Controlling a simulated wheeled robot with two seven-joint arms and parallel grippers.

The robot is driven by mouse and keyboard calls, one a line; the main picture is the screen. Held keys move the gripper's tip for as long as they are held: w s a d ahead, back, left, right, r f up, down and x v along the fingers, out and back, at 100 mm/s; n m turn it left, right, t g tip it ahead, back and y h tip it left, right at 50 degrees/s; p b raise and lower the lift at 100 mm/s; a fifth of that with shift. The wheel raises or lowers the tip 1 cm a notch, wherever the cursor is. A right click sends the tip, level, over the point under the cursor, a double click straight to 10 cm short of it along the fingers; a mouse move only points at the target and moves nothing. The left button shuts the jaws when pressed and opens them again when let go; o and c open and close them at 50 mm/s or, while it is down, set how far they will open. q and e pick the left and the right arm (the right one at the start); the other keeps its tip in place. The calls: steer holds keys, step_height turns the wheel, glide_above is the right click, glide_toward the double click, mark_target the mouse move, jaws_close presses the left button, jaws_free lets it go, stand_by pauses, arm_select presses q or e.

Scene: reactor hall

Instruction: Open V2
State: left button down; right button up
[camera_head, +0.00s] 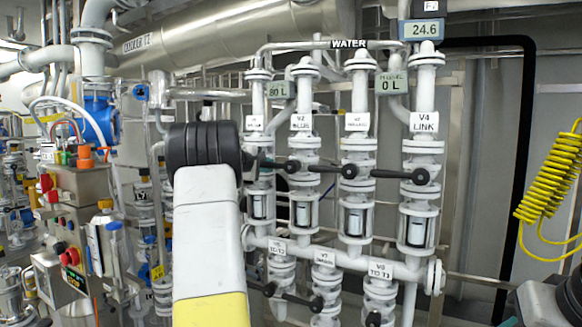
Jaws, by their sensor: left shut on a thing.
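The V2 valve (302,150) is on the second white vertical pipe from the left, under a label reading V2. Its black lever (276,164) points left, lying across the pipe. My left arm rises from the bottom, and its dark wrist is left of the valves. My left gripper (252,161) is at the left end of the V2 lever and shut on it. The wrist hides most of the gripper, and the fingers are too small to make out clearly. My right gripper is not in view.
The V3 lever (325,169) and V4 lever (392,174) also point left, close to the right of V2. Displays read 80 L (278,90), 0 L (391,85) and 24.6 (421,30). A yellow coiled hose (548,178) hangs at right.

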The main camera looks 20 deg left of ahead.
arm_select(q)
steer(key=shift+f, duration=0.1)
stand_by(0.4)
steer(key=shift+f+n, duration=0.7)
steer(key=shift+f, duration=0.15)
steer(key=d+f+n+h, duration=0.2)
steer(key=d+f+n, duration=0.1)
steer(key=f+n, duration=0.3)
steer(key=shift+s+d+n, duration=0.15)
steer(key=shift+d+n, duration=0.1)
steer(key=shift+n, duration=0.15)
steer(key=c, duration=1.3)
jaws_free()
steer(key=shift+r, duration=0.15)
steer(key=shift+h, duration=0.3)
